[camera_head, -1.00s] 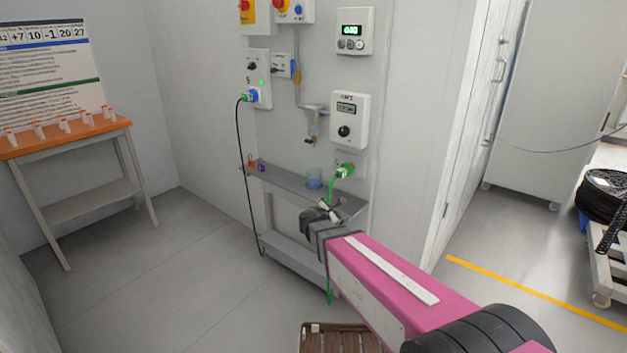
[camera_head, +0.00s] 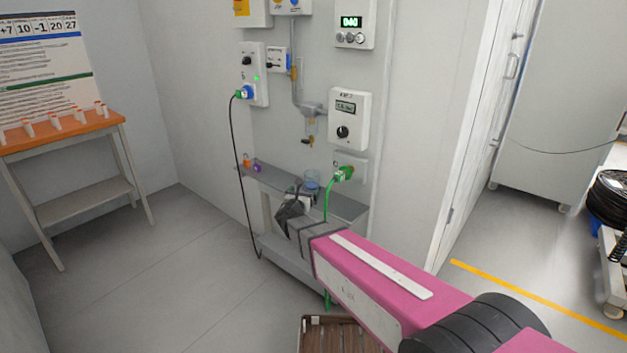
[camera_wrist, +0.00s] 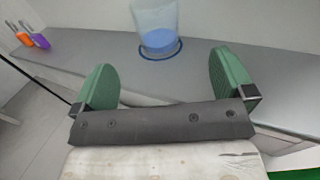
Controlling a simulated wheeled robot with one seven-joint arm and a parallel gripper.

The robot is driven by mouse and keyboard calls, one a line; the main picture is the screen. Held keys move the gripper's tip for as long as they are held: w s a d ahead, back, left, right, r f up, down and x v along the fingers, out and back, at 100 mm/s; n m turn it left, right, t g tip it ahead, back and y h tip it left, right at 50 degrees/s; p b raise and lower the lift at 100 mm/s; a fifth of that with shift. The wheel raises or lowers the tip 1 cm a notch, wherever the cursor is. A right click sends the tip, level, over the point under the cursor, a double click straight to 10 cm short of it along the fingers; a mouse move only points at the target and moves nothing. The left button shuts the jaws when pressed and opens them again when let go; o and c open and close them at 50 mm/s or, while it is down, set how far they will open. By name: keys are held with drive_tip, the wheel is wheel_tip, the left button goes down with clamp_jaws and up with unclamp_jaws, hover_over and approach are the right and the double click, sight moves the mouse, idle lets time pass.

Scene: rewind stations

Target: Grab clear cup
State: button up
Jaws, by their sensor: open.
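The clear cup (camera_head: 312,180) stands on the narrow grey shelf against the wall, just behind my gripper in the head view. In the wrist view the cup (camera_wrist: 156,22) is upright, bluish and see-through, with a blue ring at its base; its top is cut off by the frame. My gripper (camera_wrist: 163,72) is open, its two green fingers apart and empty. The cup lies beyond the fingertips, roughly centred between them and not touching. In the head view my gripper (camera_head: 294,198) is dark and partly hidden by my arm.
A green cable (camera_head: 334,186) hangs from a socket close to the right of the cup. A black cable (camera_head: 236,165) hangs at the left.

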sight(310, 181)
drive_tip(key=x, duration=1.1)
drive_tip(key=shift+w+a, duration=0.1)
drive_tip(key=shift+a, duration=0.1)
drive_tip(key=shift+c, duration=0.3)
drive_tip(key=c, duration=1)
drive_tip(key=shift+c, duration=0.2)
